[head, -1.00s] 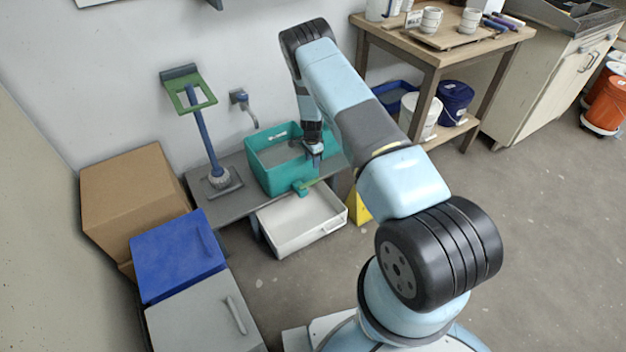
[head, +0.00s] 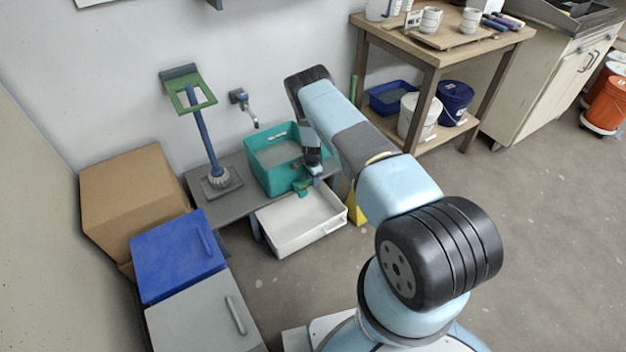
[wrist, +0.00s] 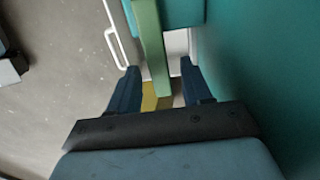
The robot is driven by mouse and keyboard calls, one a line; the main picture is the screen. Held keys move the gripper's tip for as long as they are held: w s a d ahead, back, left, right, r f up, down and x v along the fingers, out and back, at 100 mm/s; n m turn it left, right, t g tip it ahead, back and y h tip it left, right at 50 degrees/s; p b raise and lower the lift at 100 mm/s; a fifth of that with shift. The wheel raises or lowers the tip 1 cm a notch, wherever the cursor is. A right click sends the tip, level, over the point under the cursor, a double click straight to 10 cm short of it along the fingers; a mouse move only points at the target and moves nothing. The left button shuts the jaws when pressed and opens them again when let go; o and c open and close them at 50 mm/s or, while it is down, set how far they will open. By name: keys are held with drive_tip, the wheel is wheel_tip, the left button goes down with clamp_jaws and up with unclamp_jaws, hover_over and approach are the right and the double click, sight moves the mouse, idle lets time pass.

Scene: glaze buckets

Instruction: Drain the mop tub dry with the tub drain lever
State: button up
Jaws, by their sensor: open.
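The teal mop tub (head: 272,182) stands on a low grey bench by the wall, with a grey surface inside it. The green drain lever (wrist: 148,45) sticks out from a teal block (wrist: 184,12) on the tub's front; in the head view the lever is small and partly hidden by my arm. My gripper (wrist: 160,68) is open beside the tub wall. Its two blue fingers lie on either side of the lever, with gaps showing. In the head view my gripper (head: 314,170) is at the tub's front right corner.
A white tray (head: 283,246) sits below the tub's front. A mop (head: 207,145) in a green holder stands left of the tub. A wall tap (head: 243,100) is above. A yellow object (head: 355,209) stands right of the tray. Boxes fill the left.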

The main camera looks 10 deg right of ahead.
clamp_jaws()
idle(0.5)
drive_tip(key=shift+w, duration=0.1)
